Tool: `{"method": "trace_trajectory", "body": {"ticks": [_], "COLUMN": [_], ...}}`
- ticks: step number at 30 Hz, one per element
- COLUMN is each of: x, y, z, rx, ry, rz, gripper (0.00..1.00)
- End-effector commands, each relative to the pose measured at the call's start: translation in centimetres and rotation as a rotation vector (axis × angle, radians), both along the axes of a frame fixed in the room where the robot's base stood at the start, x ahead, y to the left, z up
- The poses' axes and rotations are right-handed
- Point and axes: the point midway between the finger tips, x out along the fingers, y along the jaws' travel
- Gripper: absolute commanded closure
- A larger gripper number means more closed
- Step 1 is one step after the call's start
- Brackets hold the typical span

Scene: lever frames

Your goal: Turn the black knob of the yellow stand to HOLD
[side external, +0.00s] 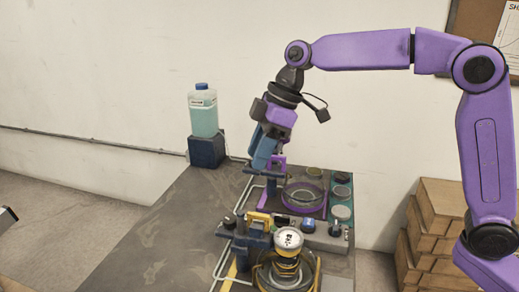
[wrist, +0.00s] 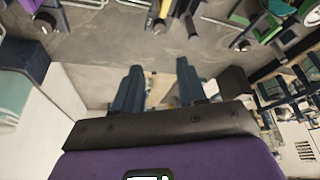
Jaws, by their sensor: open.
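The yellow stand (side external: 262,218) is near the front of the bench in the side view, with yellow rings and a round white-faced gauge (side external: 288,238) beside it. A dark knob (side external: 229,222) sticks out at its left; its setting and any HOLD mark are too small to read. In the wrist view a yellow part with a dark round knob end (wrist: 159,26) shows at the top middle. My gripper (side external: 264,162) points down above the purple stand (side external: 268,200), behind the yellow one. Its two blue fingers (wrist: 160,85) are apart with nothing between them, clear of the yellow stand.
A bottle of pale teal liquid (side external: 203,112) stands on a dark block at the back left. Pale bent tubes run along the stands' left side. Several round-topped items (side external: 341,212) sit to the right. The bench's left part (side external: 150,230) is clear. Stacked brown boxes (side external: 430,230) stand at right.

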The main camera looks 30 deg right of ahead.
Motion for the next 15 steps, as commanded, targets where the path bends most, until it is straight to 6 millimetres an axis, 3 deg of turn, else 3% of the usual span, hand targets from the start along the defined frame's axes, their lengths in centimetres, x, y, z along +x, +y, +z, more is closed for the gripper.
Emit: {"method": "trace_trajectory", "body": {"ticks": [10,15], "x": [0.2,1.2], "y": [0.3,2.2], "z": [0.1,0.3], "rx": [-0.006,-0.067], "ry": [0.002,0.027], "rz": [0.003,0.025], "gripper": [0.59,0.59]}}
